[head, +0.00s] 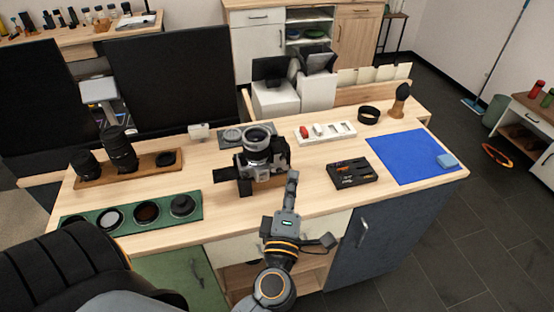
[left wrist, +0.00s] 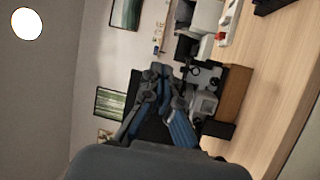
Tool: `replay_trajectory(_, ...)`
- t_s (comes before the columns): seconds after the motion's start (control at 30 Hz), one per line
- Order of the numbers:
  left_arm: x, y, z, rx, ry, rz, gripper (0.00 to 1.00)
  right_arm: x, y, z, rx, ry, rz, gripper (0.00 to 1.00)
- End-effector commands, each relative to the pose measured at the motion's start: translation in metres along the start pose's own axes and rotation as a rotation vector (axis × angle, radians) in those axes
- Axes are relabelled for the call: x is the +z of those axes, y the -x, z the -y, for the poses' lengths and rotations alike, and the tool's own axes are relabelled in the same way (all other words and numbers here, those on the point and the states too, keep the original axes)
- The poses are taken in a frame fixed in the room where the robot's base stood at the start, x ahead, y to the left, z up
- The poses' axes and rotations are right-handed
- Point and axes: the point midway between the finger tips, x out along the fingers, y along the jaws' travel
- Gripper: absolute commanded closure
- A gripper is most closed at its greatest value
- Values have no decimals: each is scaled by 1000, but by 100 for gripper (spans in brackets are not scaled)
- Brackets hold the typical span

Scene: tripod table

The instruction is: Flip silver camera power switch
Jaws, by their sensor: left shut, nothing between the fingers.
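The silver and black camera (head: 277,158) stands on a small wooden block on the table, its large lens (head: 257,140) pointing up in the head view. In the left wrist view the camera (left wrist: 206,100) appears sideways, just right of the fingers. My left gripper (head: 292,177) is shut and empty, in front of the camera's right side in the head view. The fingers (left wrist: 163,72) meet in the left wrist view. I cannot tell whether they touch the camera. The power switch is too small to make out. My right gripper is not in view.
Left of the camera are a lens board (head: 150,167) and a green filter tray (head: 185,198). Right of it are a black tool tray (head: 341,185) and a blue mat (head: 395,145). A white battery holder (head: 345,126) lies behind. A dark monitor (head: 190,70) stands at back left.

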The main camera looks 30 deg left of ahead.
Motion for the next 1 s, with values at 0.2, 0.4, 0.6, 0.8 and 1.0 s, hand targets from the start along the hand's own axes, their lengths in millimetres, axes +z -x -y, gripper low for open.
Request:
replay_trajectory(0.2, -22, 4, 33, -136, 82, -151, 100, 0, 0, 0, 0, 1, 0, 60)
replay_trajectory(0.4, -26, 6, 40, -162, 94, -176, 100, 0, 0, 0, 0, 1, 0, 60)
replay_trajectory(0.6, -26, 6, 39, -160, 93, -175, 100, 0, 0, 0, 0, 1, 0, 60)
replay_trajectory(0.8, -28, -9, 39, -156, 91, -173, 100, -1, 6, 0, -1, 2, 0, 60)
replay_trajectory(1.0, -34, -45, 43, -154, 89, -174, 100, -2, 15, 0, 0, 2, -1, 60)
